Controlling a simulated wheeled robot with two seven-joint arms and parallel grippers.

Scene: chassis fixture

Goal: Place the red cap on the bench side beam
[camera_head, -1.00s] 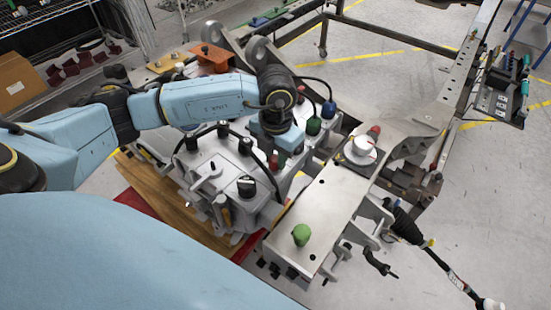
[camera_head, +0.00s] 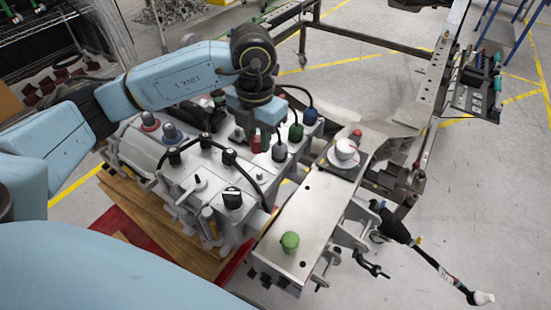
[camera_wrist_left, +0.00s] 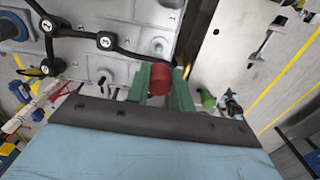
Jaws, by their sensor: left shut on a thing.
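My left gripper (camera_head: 260,138) has green fingers shut on the red cap (camera_wrist_left: 158,82), which shows between the fingers in the left wrist view. In the head view the gripper hangs over the right end of the grey casting with knobs and hoses. The flat grey metal beam (camera_head: 311,213) lies to the right of the gripper. It also shows at the upper right of the left wrist view (camera_wrist_left: 232,45). A green cap (camera_head: 290,241) stands on its near end, and a white round cap (camera_head: 345,151) stands at its far end. My right gripper is not in view.
A black knob (camera_head: 232,198) and several hose fittings rise from the grey casting. Another small red cap (camera_head: 357,134) is behind the white one. The middle of the beam's top, between the green and white caps, is clear.

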